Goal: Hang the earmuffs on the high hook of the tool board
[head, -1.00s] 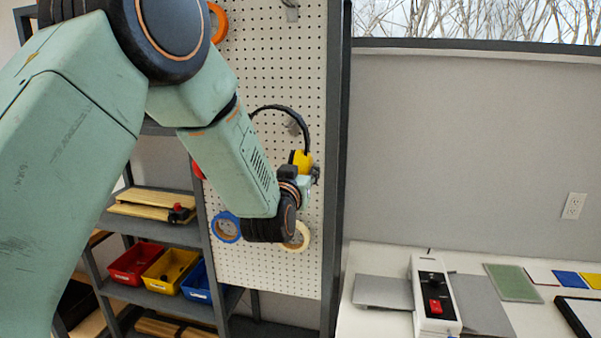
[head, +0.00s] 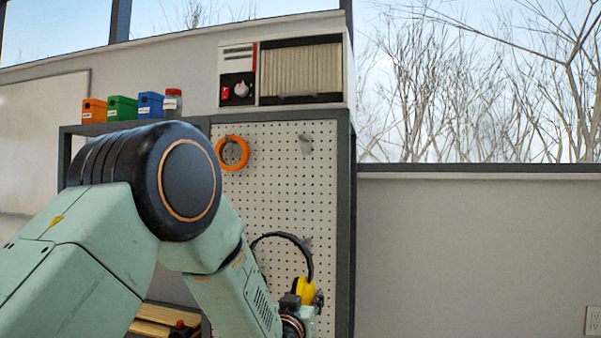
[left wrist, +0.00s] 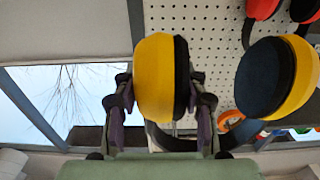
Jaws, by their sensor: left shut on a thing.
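The earmuffs have yellow cups and a black headband. In the head view the headband (head: 284,237) arches up in front of the pegboard, with one yellow cup (head: 305,291) at its right end. My left gripper (left wrist: 160,85) is shut on that cup, one finger on each side in the left wrist view. The other cup (left wrist: 303,80) hangs free to the right there. The tool board (head: 272,182) is white and perforated. A small grey high hook (head: 305,143) sits near its top, clearly above the headband. A lower hook (head: 305,241) shows just beside the headband. My right gripper is out of view.
An orange ring (head: 219,153) hangs at the board's upper left. A white-and-red unit (head: 237,62) stands above the board, with small coloured boxes (head: 123,107) to its left. Red-and-black items (left wrist: 262,9) show at the wrist view's top right.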

